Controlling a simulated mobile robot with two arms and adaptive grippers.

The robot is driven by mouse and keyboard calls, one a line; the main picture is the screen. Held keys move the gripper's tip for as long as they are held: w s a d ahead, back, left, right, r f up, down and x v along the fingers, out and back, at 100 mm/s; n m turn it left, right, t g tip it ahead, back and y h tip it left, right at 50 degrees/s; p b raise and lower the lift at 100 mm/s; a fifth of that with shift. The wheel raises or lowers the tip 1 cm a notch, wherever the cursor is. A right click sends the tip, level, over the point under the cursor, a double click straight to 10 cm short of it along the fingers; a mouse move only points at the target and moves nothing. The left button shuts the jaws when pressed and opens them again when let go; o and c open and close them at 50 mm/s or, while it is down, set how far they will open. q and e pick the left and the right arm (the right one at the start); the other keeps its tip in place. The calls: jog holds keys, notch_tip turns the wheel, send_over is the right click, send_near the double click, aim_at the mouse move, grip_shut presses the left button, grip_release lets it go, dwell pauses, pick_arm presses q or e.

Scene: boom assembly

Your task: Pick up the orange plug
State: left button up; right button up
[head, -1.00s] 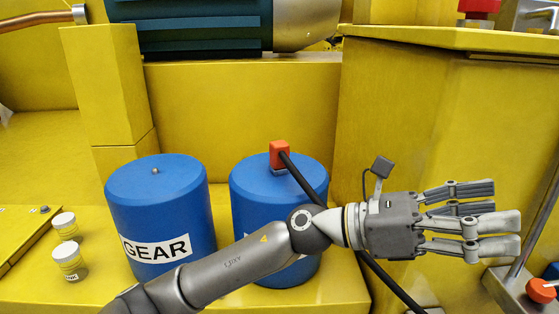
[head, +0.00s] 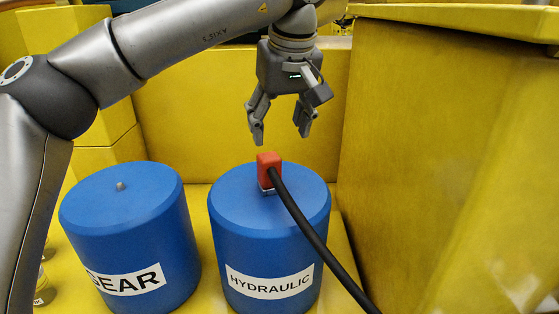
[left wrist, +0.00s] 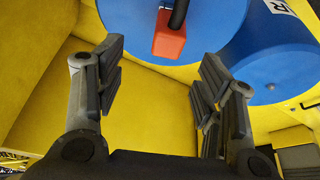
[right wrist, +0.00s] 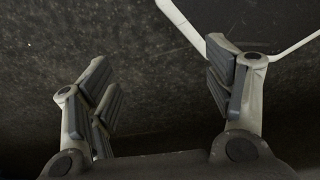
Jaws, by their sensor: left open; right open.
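The orange plug (head: 268,168) stands upright on top of the blue HYDRAULIC drum (head: 229,262), with a black cable running from it down to the right. My left gripper (head: 280,138) is open and points down, a little above the plug and not touching it. In the left wrist view the plug (left wrist: 169,36) shows beyond the fingertips, between the two sides of the open left gripper (left wrist: 160,70). My right gripper (right wrist: 160,85) is open and empty in the right wrist view, over a dark floor; it is not in the head view.
The blue GEAR drum (head: 125,220) stands left of the HYDRAULIC drum, with a small knob on top. A tall yellow housing (head: 430,150) rises close on the right. A yellow wall (head: 180,110) stands behind. The black cable (head: 305,228) crosses the drum's front right.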

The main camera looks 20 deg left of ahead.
aim_at(269, 156)
pick_arm(q)
jog(key=shift+w+a+r, duration=0.15)
jog(key=shift+w+a, duration=0.35)
jog(key=shift+a+f+y, duration=0.15)
jog(key=shift+f+y, duration=0.15)
jog(key=f, duration=0.1)
jog(key=f+p, duration=0.1)
jog(key=s+f, duration=0.1)
jog(key=shift+s+a, duration=0.1)
jog(key=shift+a, duration=0.3)
pick_arm(e)
jog(key=s+r, duration=0.1)
jog(key=s, duration=0.4)
pick_arm(q)
jog(key=p+x, duration=0.2)
jog(key=x, duration=0.1)
jog(key=p+x, duration=0.1)
jog(key=x, duration=0.1)
jog(key=shift+w+d, duration=0.3)
jog(key=shift+w, duration=0.05)
jog(key=shift+a+f, duration=0.1)
jog(key=shift+f, duration=0.15)
jog(key=shift+w+f, duration=0.15)
jog(key=shift+c, duration=1.7)
jog(key=c, duration=0.9)
grip_shut()
pick_arm(e)
jog(key=w+r, duration=0.3)
jog(key=shift+w+r, duration=0.25)
jog(key=shift+w, duration=0.1)
